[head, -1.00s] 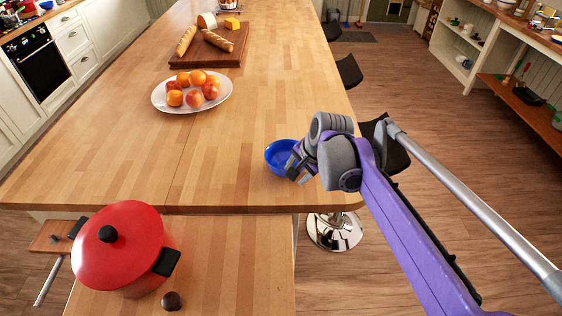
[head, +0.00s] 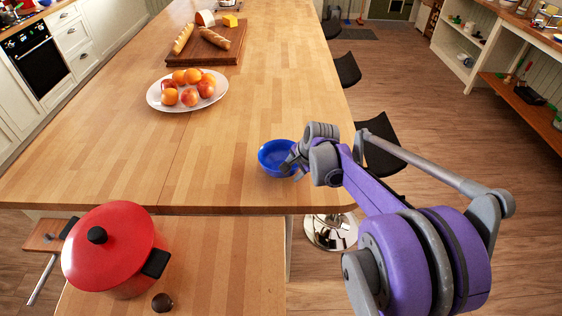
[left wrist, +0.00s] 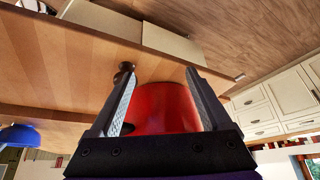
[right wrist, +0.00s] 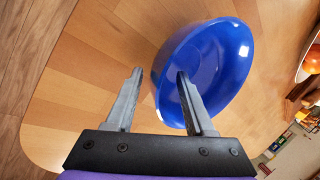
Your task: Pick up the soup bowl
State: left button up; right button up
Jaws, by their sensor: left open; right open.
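The soup bowl, a plain blue bowl (head: 272,160), stands upright and empty near the front right corner of the wooden island top. My right gripper (head: 293,169) is at the bowl's right side. In the right wrist view the bowl (right wrist: 215,70) fills the upper middle, and the open fingers of the right gripper (right wrist: 158,82) point at its near rim. One finger overlaps the bowl's inside in the picture and the other is outside it; contact cannot be told. My left gripper (left wrist: 158,95) is open, with the red pot (left wrist: 165,107) showing between its fingers. The bowl (left wrist: 18,135) also shows at the left there.
The red lidded pot (head: 115,250) stands on the lower counter (head: 220,265) at front left, beside a small dark knob (head: 162,302). A fruit plate (head: 187,104) and a bread board (head: 228,60) lie farther back. Black stools (head: 379,145) line the right edge. The wood around the bowl is clear.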

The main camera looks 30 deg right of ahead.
jog(key=shift+f, duration=0.1)
grip_shut()
dwell(1.4)
